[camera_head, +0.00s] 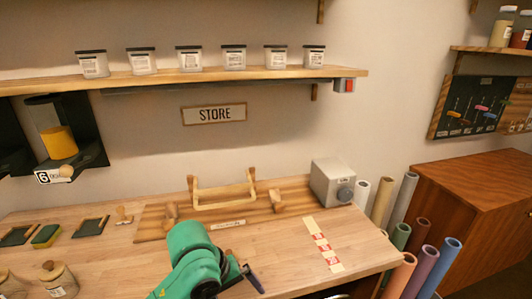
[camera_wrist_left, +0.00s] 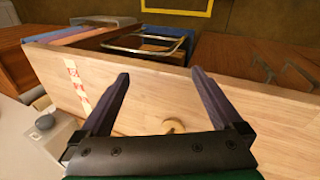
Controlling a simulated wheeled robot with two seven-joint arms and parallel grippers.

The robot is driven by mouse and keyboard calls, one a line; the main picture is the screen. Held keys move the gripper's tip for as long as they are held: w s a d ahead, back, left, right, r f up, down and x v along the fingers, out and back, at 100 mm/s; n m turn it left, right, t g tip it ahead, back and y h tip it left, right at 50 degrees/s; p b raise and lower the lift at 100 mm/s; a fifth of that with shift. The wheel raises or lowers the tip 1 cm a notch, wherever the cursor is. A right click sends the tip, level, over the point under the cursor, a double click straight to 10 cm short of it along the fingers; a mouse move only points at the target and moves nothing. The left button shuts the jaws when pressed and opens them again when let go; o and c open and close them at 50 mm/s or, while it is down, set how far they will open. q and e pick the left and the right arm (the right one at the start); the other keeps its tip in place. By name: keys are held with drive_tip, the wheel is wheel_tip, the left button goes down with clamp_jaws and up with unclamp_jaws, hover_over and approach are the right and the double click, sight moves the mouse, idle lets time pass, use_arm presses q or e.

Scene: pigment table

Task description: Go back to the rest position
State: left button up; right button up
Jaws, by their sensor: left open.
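My left arm, green, comes up from the bottom of the head view, with its dark gripper (camera_head: 252,277) over the front of the wooden table (camera_head: 330,225). In the left wrist view my left gripper (camera_wrist_left: 160,75) has its two fingers spread wide, with nothing between them. The tabletop (camera_wrist_left: 230,108) lies beyond the fingers, and a small round wooden knob (camera_wrist_left: 173,126) shows low between them. I cannot tell whether the fingers touch the table. My right gripper is in neither view.
A wooden rack (camera_head: 222,200) and a grey box with a knob (camera_head: 332,182) stand at the table's back. A red-and-white strip (camera_head: 323,245) lies right of the gripper. Rolled tubes (camera_head: 405,270) stand at the right edge. Lidded jars (camera_head: 57,278) stand front left.

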use_arm(q)
drive_tip(key=s+a+f+m+t+y, duration=0.1)
drive_tip(key=s+a+f+m+y, duration=0.15)
drive_tip(key=s+a+f, duration=0.5)
drive_tip(key=s+a+f+m+t+y, duration=0.1)
drive_tip(key=s+a+f+m, duration=0.25)
drive_tip(key=a, duration=0.65)
wheel_tip(320, 180, down, 21)
drive_tip(key=s+g, duration=0.1)
drive_tip(key=s+a+f+g, duration=0.1)
drive_tip(key=s+a+f, duration=0.1)
drive_tip(key=s+f, duration=1.4)
drive_tip(key=shift+s+a+f+m+g, duration=0.3)
drive_tip(key=shift+s+a+f+m, duration=0.1)
drive_tip(key=shift+s, duration=0.6)
